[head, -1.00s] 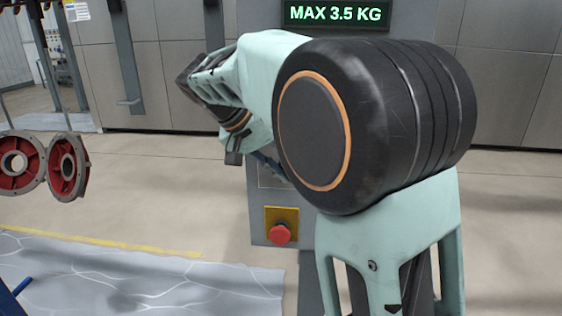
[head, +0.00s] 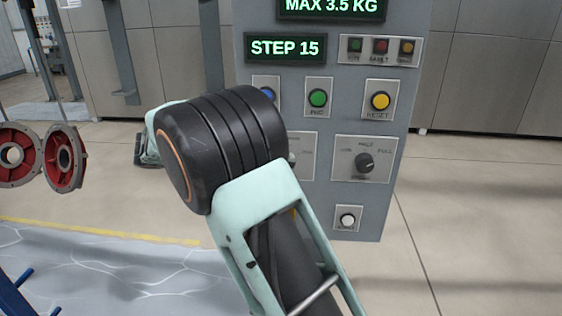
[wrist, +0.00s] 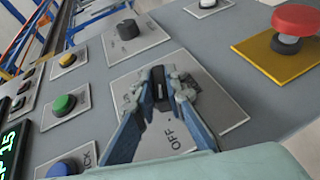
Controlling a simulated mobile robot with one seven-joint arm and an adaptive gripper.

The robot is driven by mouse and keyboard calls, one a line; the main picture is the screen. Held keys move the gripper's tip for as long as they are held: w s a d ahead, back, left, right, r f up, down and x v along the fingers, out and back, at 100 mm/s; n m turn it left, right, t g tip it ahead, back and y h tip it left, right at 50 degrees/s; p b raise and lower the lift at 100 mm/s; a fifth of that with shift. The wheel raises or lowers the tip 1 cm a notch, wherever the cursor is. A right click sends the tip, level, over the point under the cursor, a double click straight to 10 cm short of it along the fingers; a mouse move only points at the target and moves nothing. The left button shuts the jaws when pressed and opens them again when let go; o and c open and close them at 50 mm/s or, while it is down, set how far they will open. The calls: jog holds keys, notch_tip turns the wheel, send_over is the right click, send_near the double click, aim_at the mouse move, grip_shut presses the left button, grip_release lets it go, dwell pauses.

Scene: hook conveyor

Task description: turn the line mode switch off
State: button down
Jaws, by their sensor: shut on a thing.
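The line mode switch is a dark knob (wrist: 161,100) on a light plate with an OFF label, in the wrist view. My gripper (wrist: 160,86) has its blue fingers on either side of this knob and is shut on it. The OFF label shows below the knob, between the fingers. The knob's exact pointing direction is hard to tell. In the head view my arm hides the knob and my gripper. Only the right part of the switch plate (head: 308,166) shows there.
A red emergency button (wrist: 298,18) on a yellow plate is at the wrist view's upper right. Another selector knob (head: 364,163) and green (head: 318,98), yellow (head: 380,101) and white (head: 347,219) buttons are on the panel. Red-centred round parts (head: 65,157) hang at left.

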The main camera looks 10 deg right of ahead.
jog(key=shift+w+r, duration=0.1)
dwell(0.5)
jog(key=c, duration=2)
grip_release()
jog(key=shift+o, duration=0.2)
jog(key=v, duration=1.2)
jog(key=shift+f, duration=0.25)
